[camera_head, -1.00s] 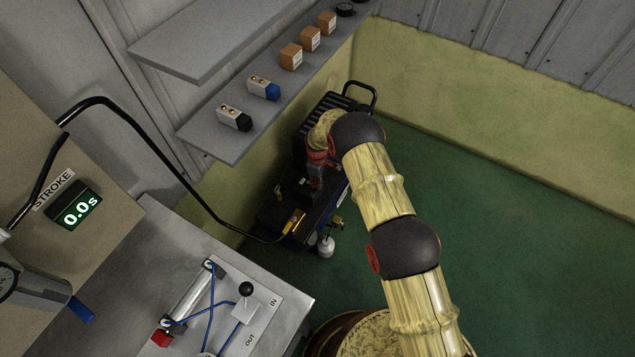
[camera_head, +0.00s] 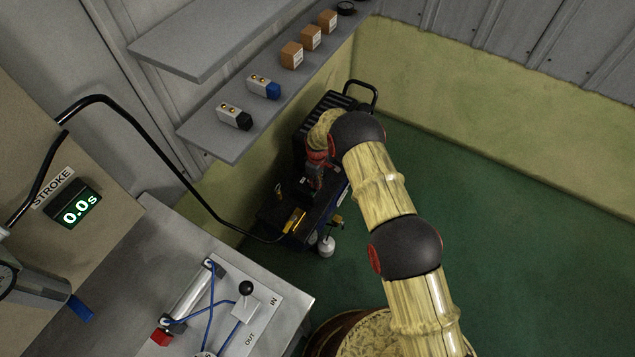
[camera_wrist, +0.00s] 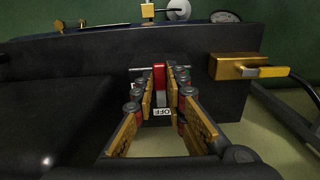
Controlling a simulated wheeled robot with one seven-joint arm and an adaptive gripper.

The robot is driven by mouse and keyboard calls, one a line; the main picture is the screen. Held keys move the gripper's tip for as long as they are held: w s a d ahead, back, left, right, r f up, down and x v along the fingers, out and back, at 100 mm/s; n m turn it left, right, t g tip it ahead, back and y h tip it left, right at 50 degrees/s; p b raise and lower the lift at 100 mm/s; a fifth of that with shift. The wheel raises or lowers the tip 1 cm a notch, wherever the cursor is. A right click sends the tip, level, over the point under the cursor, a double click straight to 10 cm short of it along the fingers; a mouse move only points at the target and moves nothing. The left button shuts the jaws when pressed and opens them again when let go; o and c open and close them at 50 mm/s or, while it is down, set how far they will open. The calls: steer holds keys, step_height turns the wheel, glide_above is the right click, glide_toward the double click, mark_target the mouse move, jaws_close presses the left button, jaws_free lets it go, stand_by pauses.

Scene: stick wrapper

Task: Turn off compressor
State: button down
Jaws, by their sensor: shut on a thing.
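The compressor (camera_head: 320,210) is a dark machine on the floor beside the wall, with a ribbed block and a black handle at its far end. In the wrist view its dark body (camera_wrist: 90,47) fills the middle. A red switch lever (camera_wrist: 159,76) stands on it, with an OFF label (camera_wrist: 162,112) just below. My gripper (camera_wrist: 163,88) has its yellow-padded fingers closed on either side of the red lever. In the head view my gripper (camera_head: 314,183) is low against the compressor, its fingertips hard to make out.
A brass valve (camera_wrist: 240,68) sticks out right of my gripper, and a gauge (camera_wrist: 225,17) shows behind. A black hose (camera_head: 165,165) runs to the compressor. A shelf (camera_head: 215,148) with small boxes hangs above. A workbench (camera_head: 160,225) stands at left. Green floor at right is clear.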

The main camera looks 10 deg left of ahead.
steer(key=c, duration=1.8)
jaws_free()
steer(key=shift+r, duration=0.15)
step_height(320, 180, up, 12)
